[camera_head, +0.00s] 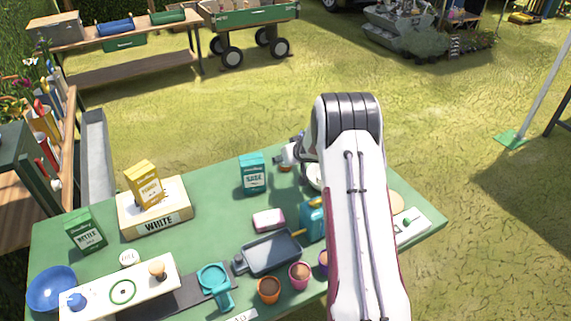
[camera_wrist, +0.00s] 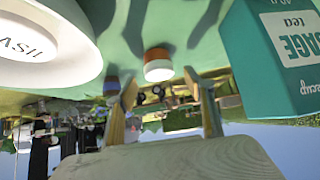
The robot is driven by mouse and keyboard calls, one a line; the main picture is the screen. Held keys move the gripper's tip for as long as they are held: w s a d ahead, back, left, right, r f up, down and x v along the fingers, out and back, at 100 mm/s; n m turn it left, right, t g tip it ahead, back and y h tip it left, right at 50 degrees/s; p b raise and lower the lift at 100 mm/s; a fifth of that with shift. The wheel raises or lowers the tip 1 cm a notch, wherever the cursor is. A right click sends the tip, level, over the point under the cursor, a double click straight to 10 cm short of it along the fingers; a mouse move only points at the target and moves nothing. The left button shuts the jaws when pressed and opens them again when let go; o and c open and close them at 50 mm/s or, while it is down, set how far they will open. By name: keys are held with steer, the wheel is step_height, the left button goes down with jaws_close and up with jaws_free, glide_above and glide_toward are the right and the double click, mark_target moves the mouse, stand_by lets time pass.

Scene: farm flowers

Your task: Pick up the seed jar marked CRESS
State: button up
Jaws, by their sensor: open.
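No label reading CRESS is legible in either view. A small round jar with a white and orange body (camera_wrist: 158,64) stands on the green table in the wrist view, which is upside down. It is just beyond my fingertips and roughly between them, apart from both. Its lower part shows in the head view (camera_head: 285,168), partly covered by my gripper. My gripper (camera_wrist: 160,80) is open and empty, low over the table. In the head view my gripper (camera_head: 287,157) sits between the teal SAGE box and my arm. A second small blue and brown object (camera_wrist: 112,84) shows behind the left finger.
The teal SAGE tea box (camera_head: 253,174) stands close on one side, and a white bowl (camera_head: 314,177) marked like WASH (camera_wrist: 40,45) on the other. A dark tray (camera_head: 270,253), orange pot (camera_head: 268,289) and WHITE box (camera_head: 155,215) are nearer the front. My arm hides the table's right part.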

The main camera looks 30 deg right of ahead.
steer(key=shift+x, duration=1.75)
steer(key=c, duration=1.2)
